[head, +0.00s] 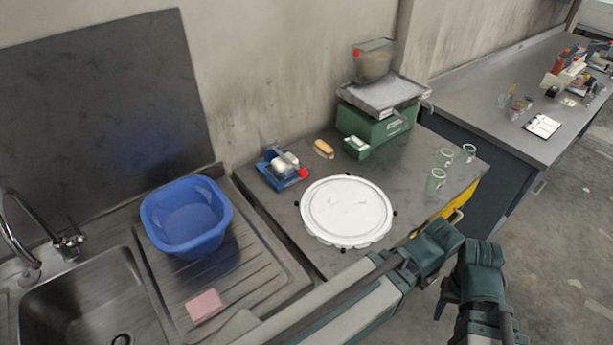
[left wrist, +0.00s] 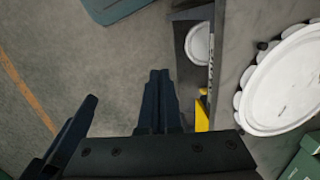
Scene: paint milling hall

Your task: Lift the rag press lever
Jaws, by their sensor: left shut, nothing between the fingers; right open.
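A small blue device with white rollers (head: 284,163) and a red knob (head: 303,173) stands on the grey worktop beside the wall; it looks like the rag press, with the knob on its lever. The lever looks low, though its exact angle is too small to tell. My left gripper (left wrist: 160,76) is shut and empty in the left wrist view, over the floor beside the worktop edge. In the head view its fingers are hard to make out. My right gripper (head: 441,297) is open and empty, in front of the worktop at lower right. Both are well away from the blue device.
A round white lid (head: 347,211) lies in front of the device. A blue basin (head: 187,215) and pink sponge (head: 204,306) are on the drainer. A brush (head: 324,149), green scale (head: 375,128) and several glass cups (head: 437,179) stand around the worktop.

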